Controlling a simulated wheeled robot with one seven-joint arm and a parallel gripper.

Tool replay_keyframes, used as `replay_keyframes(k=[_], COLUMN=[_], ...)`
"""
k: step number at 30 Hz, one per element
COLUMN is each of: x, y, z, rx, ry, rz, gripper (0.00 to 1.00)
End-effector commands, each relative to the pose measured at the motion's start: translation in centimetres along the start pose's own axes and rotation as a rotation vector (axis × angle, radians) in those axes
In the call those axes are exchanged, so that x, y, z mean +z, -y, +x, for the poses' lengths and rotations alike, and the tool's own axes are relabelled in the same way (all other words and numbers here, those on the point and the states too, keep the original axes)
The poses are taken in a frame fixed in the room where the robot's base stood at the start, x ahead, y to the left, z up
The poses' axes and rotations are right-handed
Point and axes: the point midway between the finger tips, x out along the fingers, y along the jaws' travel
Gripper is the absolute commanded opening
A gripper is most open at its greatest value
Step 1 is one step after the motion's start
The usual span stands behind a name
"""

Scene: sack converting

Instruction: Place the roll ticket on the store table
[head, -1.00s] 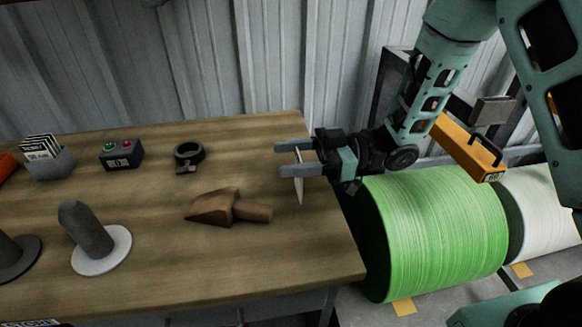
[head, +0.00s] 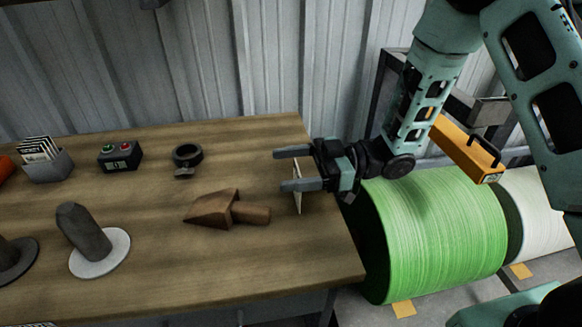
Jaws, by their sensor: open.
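The roll ticket (head: 298,199) is a thin pale card seen nearly edge-on, standing upright at the right end of the wooden store table (head: 150,283). My gripper (head: 284,170) points left above the table's right end. Its two fingers are spread apart. The ticket shows beside the nearer finger, its lower part below the finger and its upper part between the fingers. Its lower end appears at or just above the tabletop; I cannot tell whether it touches.
On the table are a brown scoop-like tool (head: 226,209), a black ring clamp (head: 187,158), a button box (head: 120,156), a card holder (head: 47,165) and a grey post on a white disc (head: 84,237). A green roll (head: 435,232) stands right of the table.

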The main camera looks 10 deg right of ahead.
Motion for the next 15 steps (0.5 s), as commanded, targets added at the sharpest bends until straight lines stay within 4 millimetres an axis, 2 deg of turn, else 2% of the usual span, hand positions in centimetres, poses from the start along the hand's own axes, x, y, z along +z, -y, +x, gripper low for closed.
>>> replay_keyframes(k=[9,15], x=[0.1,0.1], y=[-0.1,-0.1], z=[-5.2,-7.2], rx=[0.005,0.003], ry=[0.001,0.002], rz=[0.001,0.0], gripper=[0.75,0.75])
